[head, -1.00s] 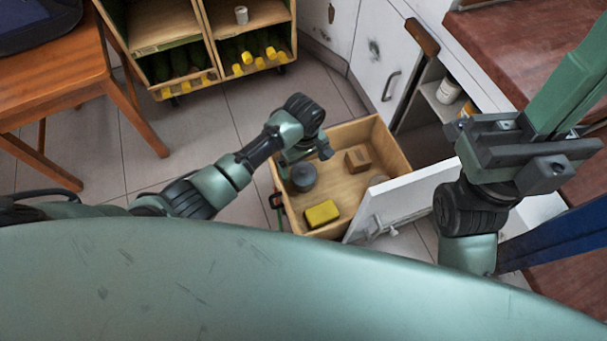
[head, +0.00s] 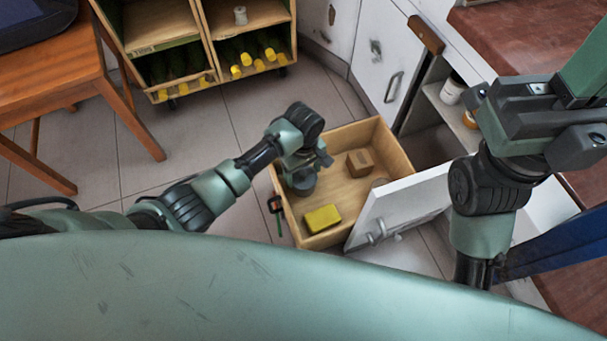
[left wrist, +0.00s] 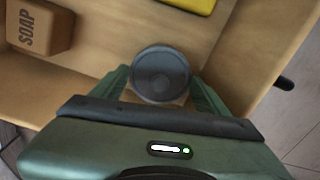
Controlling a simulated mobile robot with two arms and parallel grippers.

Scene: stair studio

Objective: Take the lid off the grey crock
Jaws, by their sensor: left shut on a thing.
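The grey crock (head: 302,188) stands in an open wooden drawer (head: 345,132), towards its left side. In the left wrist view its round dark grey lid (left wrist: 161,72) is seen from above. My left gripper (head: 304,176) reaches down over the crock from the left and hides part of it. In the left wrist view one finger of the gripper (left wrist: 160,90) lies on each side of the lid, shut on it. The lid looks level; whether it is apart from the crock cannot be seen. My right gripper (head: 575,80) is at the upper right, its tips cut off by the frame.
The drawer also holds a yellow block (head: 322,218) and a brown soap box (head: 360,162). A white panel (head: 400,212) stands at the drawer's right. A bottle shelf (head: 205,45) and a wooden table (head: 50,95) are at the back left.

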